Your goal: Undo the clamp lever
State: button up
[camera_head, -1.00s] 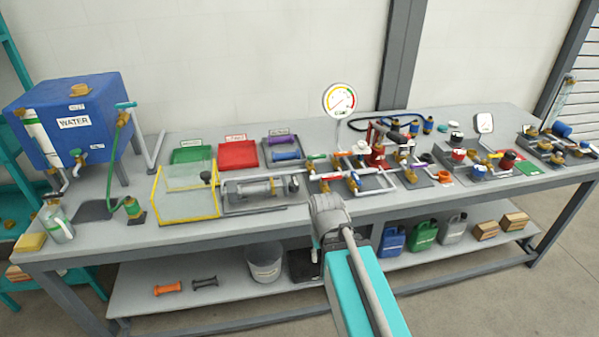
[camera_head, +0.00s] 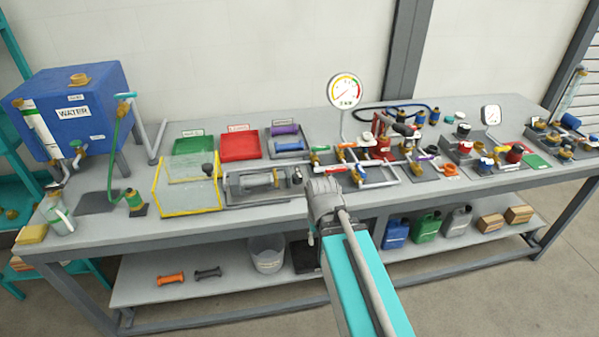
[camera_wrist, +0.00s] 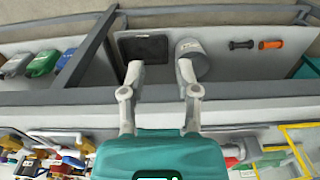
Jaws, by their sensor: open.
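I cannot make out the clamp lever for certain. A clear cylinder (camera_head: 258,180) lies in a grey fixture at the middle of the bench, with a small dark fitting (camera_head: 297,177) by its right end. My arm's wrist is at the bench's front edge, just right of that fixture in the head view, and hides what is behind it. My gripper (camera_wrist: 160,68) shows in the wrist view with two grey fingers spread apart, nothing between them. They appear against the bench's front edge and the lower shelf.
A yellow-framed clear guard (camera_head: 187,190) stands left of the fixture. Pipes, valves and a round gauge (camera_head: 345,92) crowd the right. The lower shelf holds a bucket (camera_head: 267,255), orange and black spools, coloured jugs (camera_head: 427,226) and boxes.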

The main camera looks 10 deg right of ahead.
aim_at(299, 174)
jog(key=w+r+t+p, duration=0.2)
jog(key=w+r+p, duration=0.4)
jog(key=w, duration=0.5)
jog(key=w+r+t+p, duration=0.2)
jog(key=w+r+p, duration=0.4)
jog(key=w, duration=0.6)
notch_tip(299, 174, up, 2)
jog(key=shift+r, duration=0.1)
jog(key=shift+f, duration=0.2)
jog(key=b+x, duration=1.2)
jog(key=x, duration=0.1)
jog(key=shift+w+f, duration=0.15)
jog(key=shift+w, duration=0.1)
grip_shut()
jog(key=shift+a, duration=0.25)
jog(key=shift+d, duration=0.15)
